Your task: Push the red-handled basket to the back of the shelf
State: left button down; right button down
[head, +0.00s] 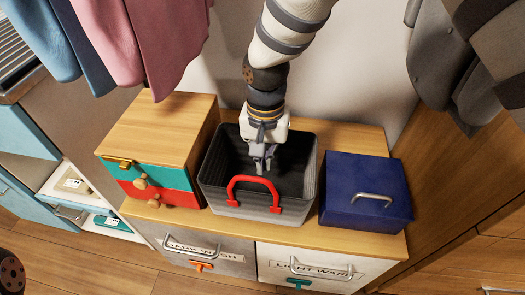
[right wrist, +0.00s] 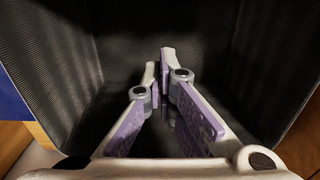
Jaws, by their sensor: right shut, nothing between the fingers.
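The basket (head: 215,173) is dark grey and open-topped, with a red handle (head: 253,193) on its front side. It stands upright on the wooden shelf top (head: 290,236), close to the front edge. My right gripper (head: 263,168) reaches down from above into the basket's opening, behind the red handle. Its fingers are shut and hold nothing. In the right wrist view the shut fingers (right wrist: 160,68) point into the basket, with its dark ribbed walls (right wrist: 265,70) on both sides. Contact between the fingers and a wall cannot be made out. My left gripper is not in view.
A small wooden drawer unit (head: 160,140) stands left of the basket. A dark blue box (head: 367,190) with a metal handle stands close on its right. A strip of bare shelf (head: 350,137) shows behind. Clothes (head: 130,40) hang above at left and right.

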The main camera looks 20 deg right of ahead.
aim_at(265, 189)
notch_tip(265, 189, down, 6)
jog(key=shift+f+b, duration=0.15)
jog(key=shift+b, duration=0.4)
jog(key=w+d, duration=0.2)
jog(key=w, duration=0.1)
jog(key=shift+r, duration=0.2)
jog(key=shift+w+d, duration=0.15)
jog(key=shift+w, duration=0.05)
